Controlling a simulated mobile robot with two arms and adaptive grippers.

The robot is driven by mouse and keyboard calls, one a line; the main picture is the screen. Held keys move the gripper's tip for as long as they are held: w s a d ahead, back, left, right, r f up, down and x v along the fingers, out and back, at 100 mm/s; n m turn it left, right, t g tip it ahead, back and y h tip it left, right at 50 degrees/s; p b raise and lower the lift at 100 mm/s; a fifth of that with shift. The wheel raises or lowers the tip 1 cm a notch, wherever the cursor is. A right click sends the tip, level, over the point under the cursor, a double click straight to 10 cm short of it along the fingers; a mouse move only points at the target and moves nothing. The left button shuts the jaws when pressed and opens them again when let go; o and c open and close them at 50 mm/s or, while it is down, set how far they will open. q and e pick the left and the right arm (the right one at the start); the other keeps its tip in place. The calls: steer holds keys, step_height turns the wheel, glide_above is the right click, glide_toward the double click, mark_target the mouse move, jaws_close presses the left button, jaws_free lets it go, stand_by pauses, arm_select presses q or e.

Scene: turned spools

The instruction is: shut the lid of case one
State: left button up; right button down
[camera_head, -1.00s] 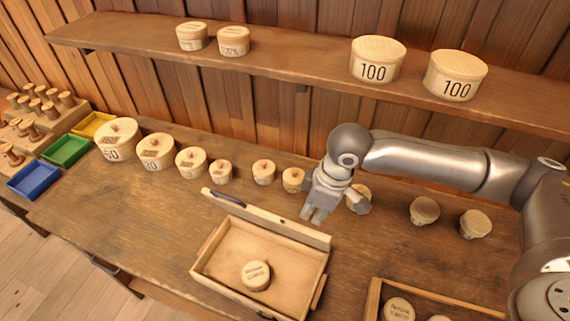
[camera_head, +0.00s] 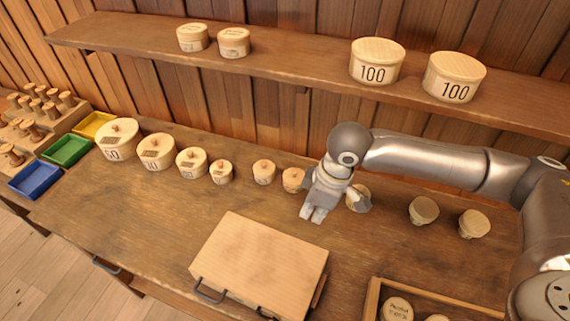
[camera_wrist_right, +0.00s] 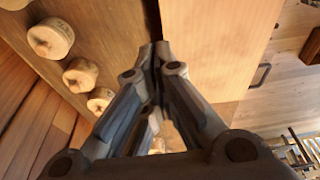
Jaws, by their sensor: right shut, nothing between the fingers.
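The wooden case (camera_head: 262,262) stands on the bench at the front middle in the head view. Its lid is down flat over the box, so the inside is hidden. The lid also shows as a pale board in the right wrist view (camera_wrist_right: 215,50). My right gripper (camera_head: 314,217) is just behind the lid's back right part in the head view, apart from it as far as I can tell. Its fingers are shut and empty, and they show closed together in the wrist view (camera_wrist_right: 155,50). My left gripper is not in view.
An open case (camera_head: 373,300) with round wooden pieces stands at the front right. A row of lidded round boxes (camera_head: 157,152) runs along the back of the bench. Blue (camera_head: 36,180), green (camera_head: 66,150) and yellow trays are at the left. A shelf (camera_head: 300,75) holds more boxes.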

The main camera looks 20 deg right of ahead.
step_height(320, 180, up, 7)
steer(key=p, duration=0.6)
steer(key=shift+r, duration=0.2)
steer(key=shift+s, duration=0.1)
stand_by(0.4)
